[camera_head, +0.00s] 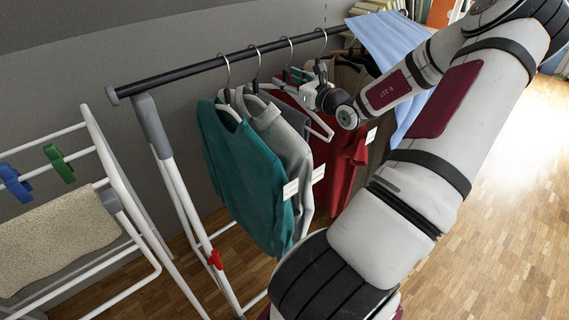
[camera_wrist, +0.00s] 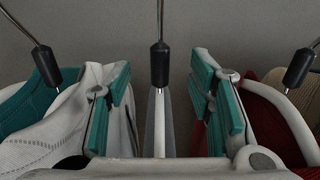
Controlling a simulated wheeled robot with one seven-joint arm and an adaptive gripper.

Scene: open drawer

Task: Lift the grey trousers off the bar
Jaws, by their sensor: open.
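The grey trousers (camera_head: 294,117) hang between the grey sweater and the red shirt, mostly hidden by the sweater and my arm. In the wrist view a narrow grey strip, seemingly the trousers (camera_wrist: 170,132), shows beside a white hanger with a black neck (camera_wrist: 159,65). My gripper (camera_wrist: 160,88) is open, with one teal-padded finger on each side of this hanger. Neither finger visibly touches it. In the head view my gripper (camera_head: 303,88) is among the hangers, just below the bar (camera_head: 205,66), and partly hidden by my wrist.
A teal sweater (camera_head: 240,175) and a grey sweater (camera_head: 287,150) hang left of my gripper. A red shirt (camera_head: 343,160) hangs close on the right, then brown clothing and a blue cloth (camera_head: 388,40). A white drying rack (camera_head: 115,175) stands at the left.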

